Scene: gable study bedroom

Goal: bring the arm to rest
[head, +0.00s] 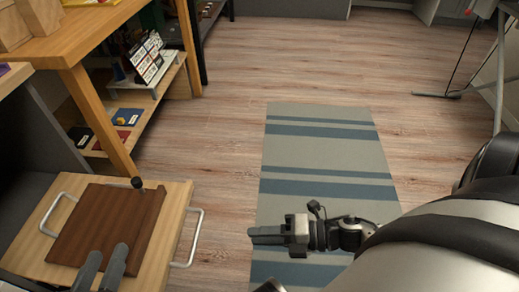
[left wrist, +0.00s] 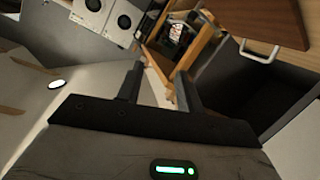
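My left gripper (head: 102,268) is at the lower left of the head view, over the near edge of a pale wooden top with a brown board on it. Its two grey fingers are apart, with nothing between them. The left wrist view also shows these fingers (left wrist: 158,90) spread and empty. My right gripper (head: 256,235) is over the striped rug, pointing left. Its fingers look together and hold nothing that I can see. My right arm comes in from the right edge.
The brown board (head: 108,228) lies on the pale wooden top (head: 172,222), which has metal handles (head: 196,238). A wooden shelf unit (head: 100,110) stands behind. The striped rug (head: 325,152) and wood floor (head: 225,130) are clear.

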